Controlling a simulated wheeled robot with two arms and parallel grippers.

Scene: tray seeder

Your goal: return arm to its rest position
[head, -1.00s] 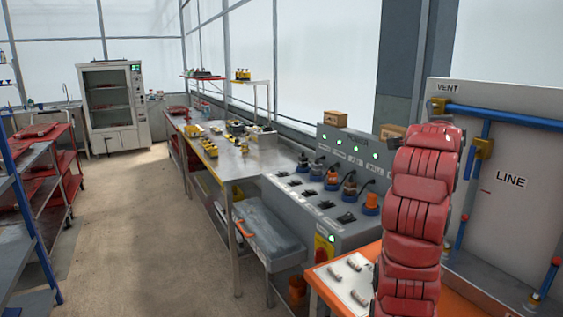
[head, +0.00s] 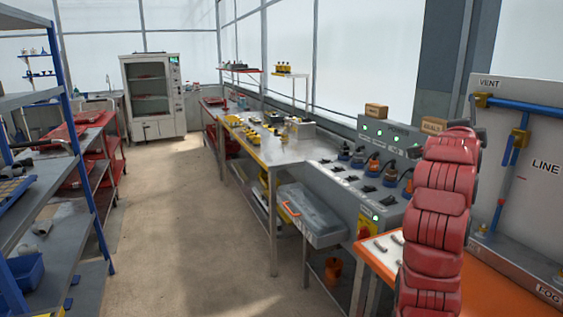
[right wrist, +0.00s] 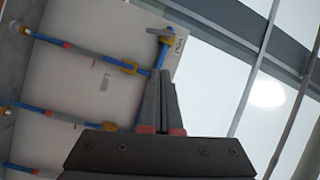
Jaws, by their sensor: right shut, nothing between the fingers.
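My right arm, red and segmented, rises upright at the right of the head view, in front of the control panel (head: 385,165) and the orange bench (head: 480,270). Its gripper does not show clearly there. In the right wrist view my right gripper (right wrist: 162,75) points upward with its two dark fingers together and nothing between them. Behind it is the white board (right wrist: 105,65) with blue pipes and brass-coloured fittings. I cannot judge the exact distance from the fingers to the board. My left gripper is not in any view.
The LINE board (head: 535,170) stands at the right. A long metal table (head: 285,150) with yellow items runs back along the windows. A blue-framed shelf (head: 75,150) stands at the left, and a white cabinet (head: 135,128) at the back. The floor (head: 180,220) between them is clear.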

